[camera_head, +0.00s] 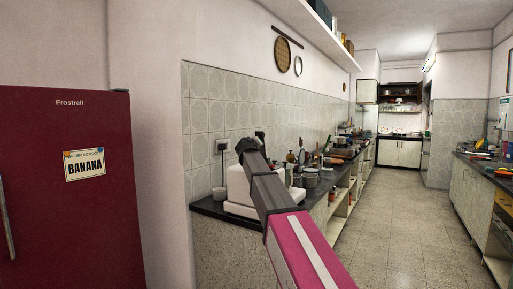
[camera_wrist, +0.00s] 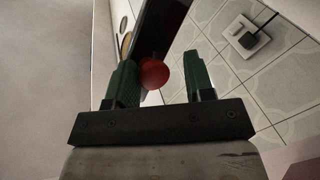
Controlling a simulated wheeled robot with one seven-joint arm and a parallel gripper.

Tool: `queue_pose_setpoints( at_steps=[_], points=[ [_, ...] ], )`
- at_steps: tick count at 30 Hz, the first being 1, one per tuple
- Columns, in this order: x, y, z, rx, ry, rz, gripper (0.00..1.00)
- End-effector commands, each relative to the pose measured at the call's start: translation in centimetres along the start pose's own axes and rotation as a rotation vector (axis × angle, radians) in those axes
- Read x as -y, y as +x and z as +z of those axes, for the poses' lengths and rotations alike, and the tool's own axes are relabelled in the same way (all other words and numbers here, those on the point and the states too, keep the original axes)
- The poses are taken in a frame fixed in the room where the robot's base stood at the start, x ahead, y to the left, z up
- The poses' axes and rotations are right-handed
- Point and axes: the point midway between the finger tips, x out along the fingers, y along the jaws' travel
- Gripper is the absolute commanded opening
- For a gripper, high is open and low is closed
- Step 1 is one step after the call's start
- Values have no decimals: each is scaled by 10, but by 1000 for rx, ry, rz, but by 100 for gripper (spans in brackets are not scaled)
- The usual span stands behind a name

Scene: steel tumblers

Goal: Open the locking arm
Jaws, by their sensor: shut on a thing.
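In the wrist view a red round knob (camera_wrist: 153,74) sits between the two green fingers of my gripper (camera_wrist: 163,80), close against the left finger. A dark bar (camera_wrist: 167,22), which looks like the locking arm, runs up behind the knob. My gripper is shut on it, though some space shows beside the right finger. In the head view my gripper (camera_head: 249,143) is a dark shape at the end of my arm, above a white appliance (camera_head: 238,187) on the counter. My arm hides part of the appliance, and the locking arm cannot be made out there.
The dark counter (camera_head: 212,209) runs along the tiled wall, with cups, bottles and pots (camera_head: 309,179) right of the appliance. A wall socket (camera_head: 222,145) is above it; it also shows in the wrist view (camera_wrist: 247,38). A red fridge (camera_head: 70,220) stands left. The floor is open.

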Motion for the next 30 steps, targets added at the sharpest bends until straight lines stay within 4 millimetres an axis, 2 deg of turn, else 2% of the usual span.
queue_pose_setpoints(
  at_steps=[8,14,27,30],
  points=[
    [0,0,2,6,6,-2,41],
    [0,-14,2,3,5,-1,41],
    [-1,-92,2,-1,1,0,41],
    [0,-104,0,-2,1,0,41]
  ],
)
